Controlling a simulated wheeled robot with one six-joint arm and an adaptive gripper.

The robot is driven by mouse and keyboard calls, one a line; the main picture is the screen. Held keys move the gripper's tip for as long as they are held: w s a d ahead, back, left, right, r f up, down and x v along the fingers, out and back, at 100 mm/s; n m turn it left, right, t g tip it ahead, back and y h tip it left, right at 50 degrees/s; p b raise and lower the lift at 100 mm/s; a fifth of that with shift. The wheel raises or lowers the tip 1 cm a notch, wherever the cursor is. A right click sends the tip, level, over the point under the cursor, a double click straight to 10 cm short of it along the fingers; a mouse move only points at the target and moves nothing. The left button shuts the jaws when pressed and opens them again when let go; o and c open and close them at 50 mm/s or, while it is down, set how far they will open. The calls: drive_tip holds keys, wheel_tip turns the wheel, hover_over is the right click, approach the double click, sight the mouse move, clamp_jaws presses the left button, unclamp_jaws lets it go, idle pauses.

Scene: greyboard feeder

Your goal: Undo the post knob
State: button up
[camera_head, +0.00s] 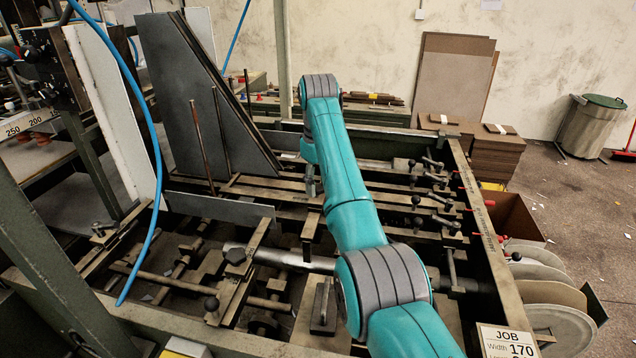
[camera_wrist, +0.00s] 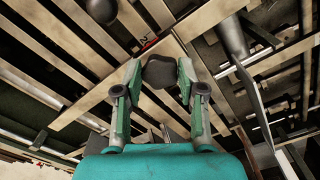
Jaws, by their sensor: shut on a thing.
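The post knob (camera_wrist: 160,74) is dark, with a lobed outline, and sits between the fingertips of my gripper (camera_wrist: 161,68) in the wrist view. The gripper is shut on it, one green-and-grey finger on each side. What lies under the knob is hidden by the knob and fingers. In the head view my teal arm reaches over the feeder frame and bends down at its far end. There my forearm hides most of the gripper, and I cannot make out the held knob.
Steel bars and rods cross the feeder bed. Another dark knob (camera_head: 235,256) sits at the left, and handled clamps (camera_head: 432,162) line the right rail. Tall grey boards (camera_head: 195,95) stand behind at left. A blue hose (camera_head: 157,165) hangs at the left.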

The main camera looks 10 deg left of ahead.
idle(0.4)
drive_tip(key=o, duration=1.1)
drive_tip(key=shift+o, duration=0.2)
